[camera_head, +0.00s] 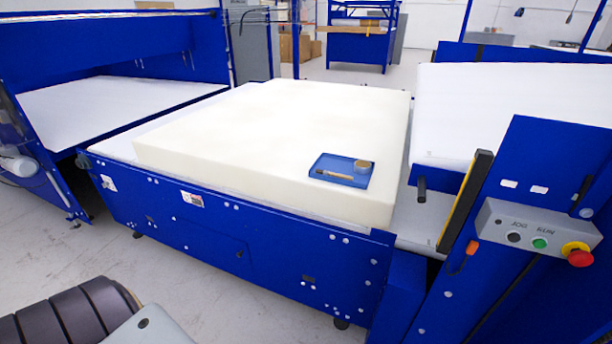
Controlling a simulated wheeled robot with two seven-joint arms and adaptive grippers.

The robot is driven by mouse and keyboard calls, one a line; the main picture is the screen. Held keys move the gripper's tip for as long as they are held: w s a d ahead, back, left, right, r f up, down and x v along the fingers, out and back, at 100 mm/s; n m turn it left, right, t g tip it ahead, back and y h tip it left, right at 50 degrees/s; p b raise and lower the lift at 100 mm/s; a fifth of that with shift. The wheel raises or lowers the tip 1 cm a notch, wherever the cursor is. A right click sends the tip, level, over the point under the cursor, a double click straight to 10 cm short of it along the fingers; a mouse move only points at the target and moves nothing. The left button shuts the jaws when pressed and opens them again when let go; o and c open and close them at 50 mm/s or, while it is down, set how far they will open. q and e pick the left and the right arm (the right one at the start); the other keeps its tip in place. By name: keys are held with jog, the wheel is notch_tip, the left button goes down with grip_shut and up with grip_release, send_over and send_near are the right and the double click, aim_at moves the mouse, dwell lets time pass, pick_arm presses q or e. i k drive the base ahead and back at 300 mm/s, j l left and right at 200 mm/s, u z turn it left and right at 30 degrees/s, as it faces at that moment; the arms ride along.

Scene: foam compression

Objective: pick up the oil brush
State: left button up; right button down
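A small brush (334,174), which looks like the oil brush, lies flat in a shallow blue tray (345,182). A small round tan container (362,166) sits at the tray's back right corner. The tray rests on top of a large cream foam block (230,130), near its front right part. Neither of my grippers shows in the head view.
The foam block lies on a blue machine bed (230,238). At right stands a blue post with a control box (535,235) with a green button and a red emergency stop (580,257). A black handle (421,188) juts out near the foam's right side. The foam top around the tray is clear.

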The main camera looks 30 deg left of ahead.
aim_at(323, 172)
jog(key=u, duration=0.85)
jog(key=i+j+z, duration=0.2)
jog(key=z, duration=0.15)
jog(key=j, duration=0.1)
